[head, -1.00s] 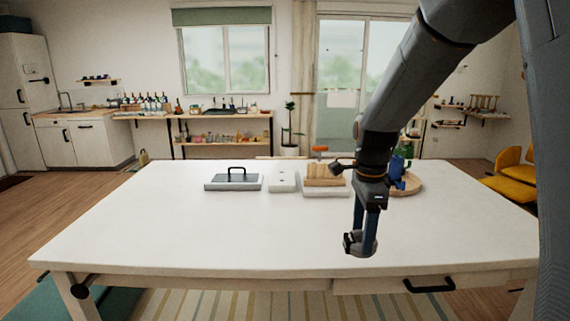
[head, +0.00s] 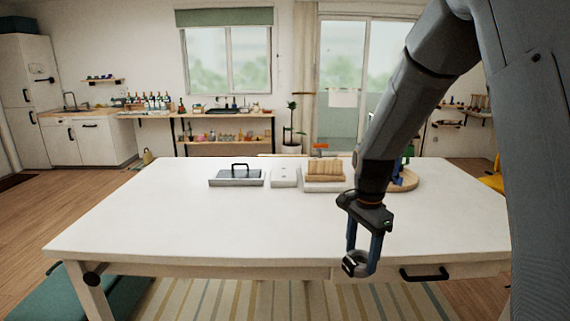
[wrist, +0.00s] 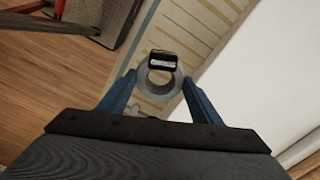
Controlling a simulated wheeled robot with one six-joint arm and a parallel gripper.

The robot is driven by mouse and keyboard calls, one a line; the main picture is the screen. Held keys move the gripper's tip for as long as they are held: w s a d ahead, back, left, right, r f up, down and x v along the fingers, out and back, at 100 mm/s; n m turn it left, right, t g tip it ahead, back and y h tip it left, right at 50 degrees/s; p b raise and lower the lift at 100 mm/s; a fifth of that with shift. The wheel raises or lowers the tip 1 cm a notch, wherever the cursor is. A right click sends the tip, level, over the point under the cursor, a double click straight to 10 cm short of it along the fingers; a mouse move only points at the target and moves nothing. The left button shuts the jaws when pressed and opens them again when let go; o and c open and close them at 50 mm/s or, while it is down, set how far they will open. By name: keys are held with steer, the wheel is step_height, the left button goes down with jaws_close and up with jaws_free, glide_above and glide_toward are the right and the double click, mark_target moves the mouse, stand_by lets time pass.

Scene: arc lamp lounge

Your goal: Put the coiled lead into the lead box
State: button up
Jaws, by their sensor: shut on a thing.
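My gripper (head: 362,264) is shut on a grey ring-shaped coil, which I take to be the coiled lead (wrist: 160,97). The coil has a black band with a pale label and sits between the blue fingers in the wrist view. In the head view it hangs at the table's front edge, and the wrist view shows rug and floor beneath it. Which thing is the lead box is unclear. A grey box with a black handle (head: 236,180) stands at the table's back, beside a small white box (head: 284,178) with dark dots on top.
The white table (head: 230,225) is bare across its middle and front. A tan ribbed block (head: 325,169) on a white base and a round wooden tray (head: 405,182) with blue and green items stand at the back right. A black drawer handle (head: 425,276) sticks out in front.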

steer(key=s+f+n, duration=0.1)
steer(key=f+n, duration=0.5)
steer(key=f, duration=0.3)
steer(key=s+f+n, duration=0.2)
steer(key=f+n, duration=0.5)
steer(key=f, duration=0.2)
steer(key=shift+s+f, duration=0.15)
steer(key=shift+s, duration=0.15)
